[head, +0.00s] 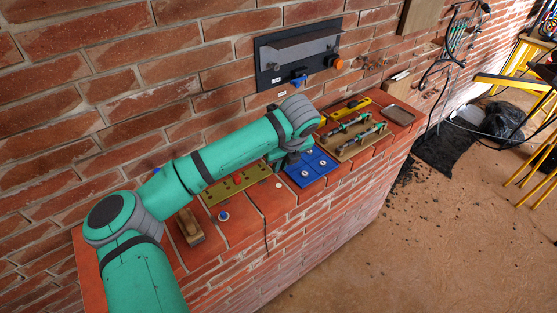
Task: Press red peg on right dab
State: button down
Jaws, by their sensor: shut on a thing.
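My gripper (287,160) is dark and hangs at the end of my green arm, low over the left edge of a blue plate (318,173). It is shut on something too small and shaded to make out. I cannot pick out a red peg against the red brick. The blue plate lies on the brick ledge and bears a few small pale round marks, perhaps the dabs; the right one (323,162) is clear of my gripper. I cannot tell whether the held thing touches the plate.
An olive plate with holes (238,185) lies left of the blue plate. A tan board (352,150) with green-and-grey tools lies right. A wooden block (189,228) and a small blue-and-white piece (223,216) are at the left. A dark wall panel (275,76) hangs behind.

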jog(key=shift+s+f, duration=0.2)
jog(key=shift+f, duration=0.15)
jog(key=shift+s+d+f, duration=0.2)
jog(key=shift+f, duration=0.55)
jog(key=shift+w+a+f, duration=0.1)
jog(key=shift+a+f, duration=0.05)
jog(key=shift+f, duration=1.45)
jog(key=shift+f, duration=0.6)
dwell(0.9)
jog(key=c, duration=1.5)
grip_release()
jog(key=shift+r, duration=3)
